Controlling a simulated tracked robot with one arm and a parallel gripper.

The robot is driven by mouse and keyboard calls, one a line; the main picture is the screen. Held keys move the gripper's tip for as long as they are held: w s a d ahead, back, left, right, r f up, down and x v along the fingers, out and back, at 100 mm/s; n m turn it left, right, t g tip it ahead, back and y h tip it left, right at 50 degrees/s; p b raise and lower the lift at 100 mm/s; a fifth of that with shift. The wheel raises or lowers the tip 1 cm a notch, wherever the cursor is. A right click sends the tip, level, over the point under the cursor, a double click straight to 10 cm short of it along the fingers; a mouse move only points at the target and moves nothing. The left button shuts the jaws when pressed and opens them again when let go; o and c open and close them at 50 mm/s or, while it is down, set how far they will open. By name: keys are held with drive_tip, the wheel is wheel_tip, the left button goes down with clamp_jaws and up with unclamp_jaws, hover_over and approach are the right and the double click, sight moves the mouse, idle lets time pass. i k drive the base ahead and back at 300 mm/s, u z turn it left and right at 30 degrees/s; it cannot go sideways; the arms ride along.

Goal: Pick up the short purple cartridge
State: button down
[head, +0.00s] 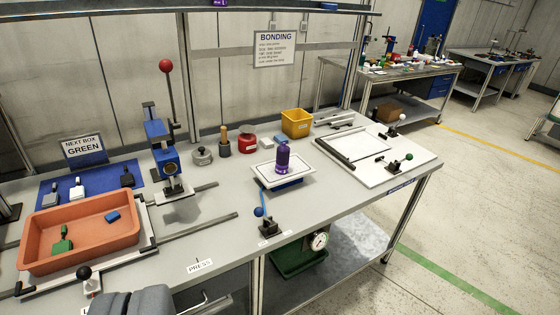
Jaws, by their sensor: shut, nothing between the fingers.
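A short purple cartridge (282,159) stands upright on a small white plate (261,169) with a blue base, near the middle of the bench. A pale band shows low on its side. My gripper (131,297) shows only in part at the bottom left edge of the picture. Its two grey fingers are together with nothing between them. It is well apart from the cartridge, to the left of it and nearer to me in the picture.
An orange tray (80,222) holds a green and a blue piece at the left. A blue press (162,150) with a red-knobbed lever rises behind. A blue-knobbed lever (262,212) stands before the plate. A yellow bin (296,123) and several containers stand behind.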

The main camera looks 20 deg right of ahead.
sight(284, 152)
drive_tip(key=z, duration=0.1)
drive_tip(key=i, duration=1.85)
drive_tip(key=z, duration=0.6)
